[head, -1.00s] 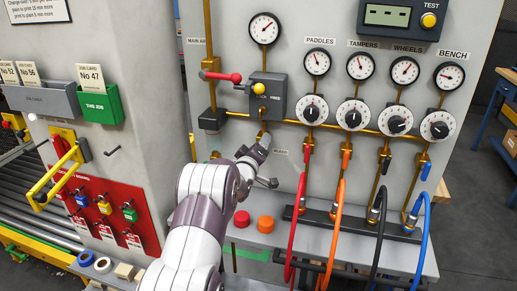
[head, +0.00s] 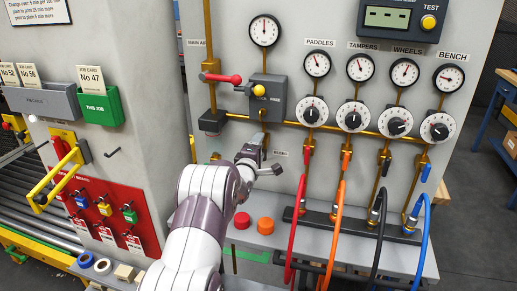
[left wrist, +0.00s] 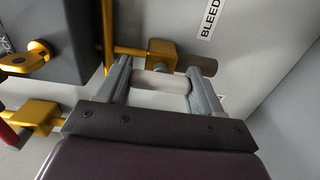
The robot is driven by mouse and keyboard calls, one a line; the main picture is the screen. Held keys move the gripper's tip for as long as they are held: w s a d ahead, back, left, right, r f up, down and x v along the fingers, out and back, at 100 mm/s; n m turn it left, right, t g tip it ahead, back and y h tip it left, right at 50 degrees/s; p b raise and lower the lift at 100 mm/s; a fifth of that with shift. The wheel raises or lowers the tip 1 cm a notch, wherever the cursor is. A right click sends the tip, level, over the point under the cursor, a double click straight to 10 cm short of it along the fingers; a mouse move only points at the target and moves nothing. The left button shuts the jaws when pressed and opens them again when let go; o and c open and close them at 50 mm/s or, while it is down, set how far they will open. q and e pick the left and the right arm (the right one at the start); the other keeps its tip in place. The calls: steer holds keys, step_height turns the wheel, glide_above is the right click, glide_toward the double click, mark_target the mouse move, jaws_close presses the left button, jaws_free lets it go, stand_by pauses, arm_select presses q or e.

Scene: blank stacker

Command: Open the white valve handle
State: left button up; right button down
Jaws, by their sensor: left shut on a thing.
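The white valve handle (left wrist: 160,82) shows in the left wrist view as a pale bar between my left gripper's two fingers. The fingers (left wrist: 158,84) are shut on it. The brass valve body (left wrist: 162,54) is just beyond it, near the BLEED label (left wrist: 213,18). In the head view my left gripper (head: 262,142) is at the panel below the grey lock box, left of the BLEED label (head: 281,153). It hides the handle there. My right gripper is not in view.
The grey lock box (head: 267,98) with a yellow knob is above my gripper. A red lever (head: 222,78) sticks out at upper left. Several coloured hoses (head: 340,220) hang at right.

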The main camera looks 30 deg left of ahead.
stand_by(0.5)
arm_select(q)
steer(key=o, duration=1)
steer(key=shift+a, duration=0.1)
steer(key=shift+o, duration=0.2)
steer(key=b+v, duration=0.1)
steer(key=v, duration=1.1)
steer(key=shift+s, duration=0.35)
